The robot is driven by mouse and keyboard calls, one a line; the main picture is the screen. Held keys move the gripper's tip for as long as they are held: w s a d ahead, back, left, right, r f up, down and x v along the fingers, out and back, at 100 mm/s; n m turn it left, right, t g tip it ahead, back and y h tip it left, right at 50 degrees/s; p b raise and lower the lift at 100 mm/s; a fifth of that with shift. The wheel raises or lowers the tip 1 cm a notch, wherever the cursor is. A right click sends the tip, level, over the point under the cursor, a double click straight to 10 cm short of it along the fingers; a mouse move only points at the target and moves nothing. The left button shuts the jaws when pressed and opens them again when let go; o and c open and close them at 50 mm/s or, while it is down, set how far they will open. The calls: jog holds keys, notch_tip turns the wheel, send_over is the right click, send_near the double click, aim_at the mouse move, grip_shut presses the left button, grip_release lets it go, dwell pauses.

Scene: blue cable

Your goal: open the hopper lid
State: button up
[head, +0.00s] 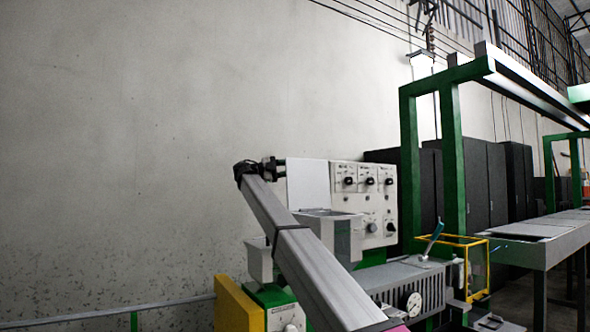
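The hopper (343,236) is a grey metal box on the machine, in the middle of the head view. A flat pale panel (308,184), which looks like its lid, stands about upright above the hopper's back left side. My grey arm crosses in front from the lower right up to the left and hides part of the hopper. My dark gripper (274,165) is at the arm's upper end, beside the panel's upper left edge. Its fingers are too small to tell open from shut, and I cannot tell whether it touches the panel.
A white control panel (368,202) with several black knobs stands behind the hopper. A smaller grey chute (260,260) is left of my arm. A yellow guard frame (478,268) and green posts (453,160) stand right. The space before the wall at left is free.

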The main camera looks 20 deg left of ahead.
jog(key=v, duration=0.5)
jog(key=shift+a, duration=0.2)
jog(key=shift+s, duration=0.2)
